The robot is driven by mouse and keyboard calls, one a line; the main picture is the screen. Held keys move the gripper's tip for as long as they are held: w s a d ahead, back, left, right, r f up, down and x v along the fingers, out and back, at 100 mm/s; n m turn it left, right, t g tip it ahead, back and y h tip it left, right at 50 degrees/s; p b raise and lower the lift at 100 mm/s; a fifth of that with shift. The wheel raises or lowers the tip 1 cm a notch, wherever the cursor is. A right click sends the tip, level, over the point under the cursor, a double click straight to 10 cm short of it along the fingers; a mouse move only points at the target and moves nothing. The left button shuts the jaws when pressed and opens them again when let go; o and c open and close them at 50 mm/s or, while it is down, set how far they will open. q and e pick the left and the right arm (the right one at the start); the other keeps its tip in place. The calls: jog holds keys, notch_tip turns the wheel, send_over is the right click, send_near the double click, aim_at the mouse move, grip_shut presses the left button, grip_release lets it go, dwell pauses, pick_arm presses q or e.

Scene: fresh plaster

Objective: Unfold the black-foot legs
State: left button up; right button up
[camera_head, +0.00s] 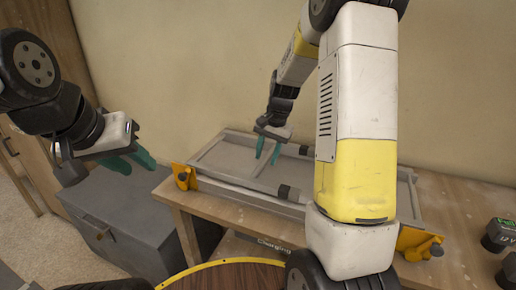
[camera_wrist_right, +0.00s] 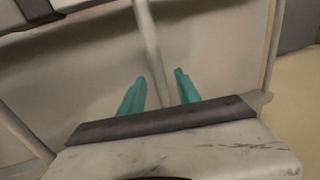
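A grey folding frame (camera_head: 225,160) lies flat on a wooden workbench, with a pale crossbar inside it. A black foot (camera_head: 288,193) sits at its near side, and another dark foot (camera_head: 304,150) at its far side, partly beside my right arm. My right gripper (camera_head: 268,150) points down over the frame, its teal fingers apart. In the right wrist view the pale bar (camera_wrist_right: 149,45) runs between the open fingers (camera_wrist_right: 160,90); I cannot tell whether they touch it. My left gripper (camera_head: 130,162) is open and empty, left of the bench. My right arm hides much of the frame's right part.
Yellow clamps stand at the frame's left (camera_head: 184,177) and right (camera_head: 418,243) ends. A grey chest (camera_head: 125,220) stands on the floor below my left gripper. Dark tool-like items (camera_head: 498,234) lie at the bench's right. A plaster wall (camera_head: 180,70) rises behind.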

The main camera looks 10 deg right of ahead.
grip_shut()
dwell(1.4)
